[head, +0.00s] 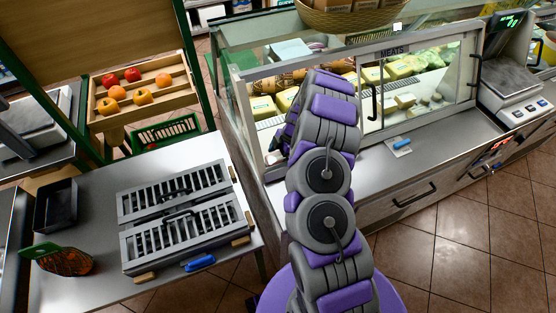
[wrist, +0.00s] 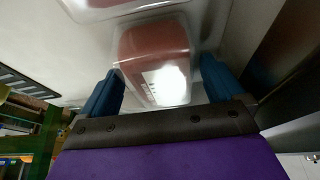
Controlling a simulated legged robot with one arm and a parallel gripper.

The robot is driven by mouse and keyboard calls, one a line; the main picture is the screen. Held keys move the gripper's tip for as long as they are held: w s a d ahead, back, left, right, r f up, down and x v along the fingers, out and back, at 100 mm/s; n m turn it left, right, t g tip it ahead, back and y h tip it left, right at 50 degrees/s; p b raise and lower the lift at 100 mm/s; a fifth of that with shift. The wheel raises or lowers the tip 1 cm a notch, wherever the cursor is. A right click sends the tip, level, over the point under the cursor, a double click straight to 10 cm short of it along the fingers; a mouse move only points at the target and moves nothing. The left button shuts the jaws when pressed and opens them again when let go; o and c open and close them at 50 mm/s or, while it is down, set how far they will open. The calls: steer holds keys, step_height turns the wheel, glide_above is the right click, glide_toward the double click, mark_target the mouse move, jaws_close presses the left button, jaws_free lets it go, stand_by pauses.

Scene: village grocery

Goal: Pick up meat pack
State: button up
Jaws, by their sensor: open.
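A meat pack (wrist: 155,45), reddish under clear wrap with a bright white glare or label, shows in the wrist view. My gripper (wrist: 160,84) is open, with one blue finger on each side of the pack's near end. I cannot tell whether the fingers touch it. A second wrapped pack (wrist: 125,8) lies just beyond it, cut off by the top edge. In the head view my arm reaches up to the glass case (head: 490,65) marked MEATS, and it hides my gripper and the pack.
Several yellow packs (head: 400,69) sit inside the case. A scale (head: 515,95) stands at the right. A steel table (head: 90,195) at the left holds a slatted metal rack (head: 180,215), a black tray (head: 56,203) and a blue item (head: 200,263). Tiled floor (head: 460,245) is clear at lower right.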

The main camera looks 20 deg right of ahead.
steer(key=c, duration=1.2)
steer(key=shift+r+p, duration=0.15)
steer(key=shift+p, duration=0.2)
